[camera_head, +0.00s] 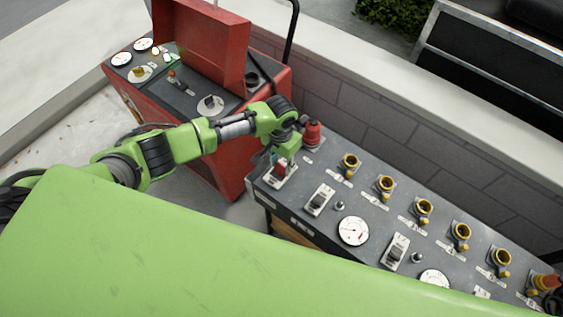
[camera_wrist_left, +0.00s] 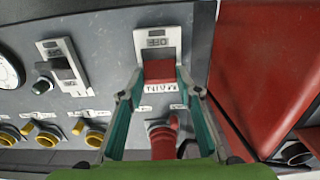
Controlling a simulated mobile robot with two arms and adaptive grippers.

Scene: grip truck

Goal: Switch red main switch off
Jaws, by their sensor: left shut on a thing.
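The red main switch (camera_head: 281,170) sits in a pale plate at the left end of the grey control panel (camera_head: 322,225). In the left wrist view the red switch (camera_wrist_left: 159,71) is a broad rocker in a white frame, with a label below it. My left gripper (camera_head: 279,160) reaches down to the switch. In the left wrist view its two green fingers (camera_wrist_left: 160,92) stand on either side of the red rocker, shut on it. The fingertips partly cover the switch in the head view. My right gripper is not in view.
A red knob (camera_head: 312,131) stands close behind the switch. Black switches (camera_head: 319,199), a round gauge (camera_head: 353,231) and several yellow sockets (camera_head: 385,184) run along the panel. A red machine with a raised lid (camera_head: 207,45) stands to the left. A brick wall lies behind.

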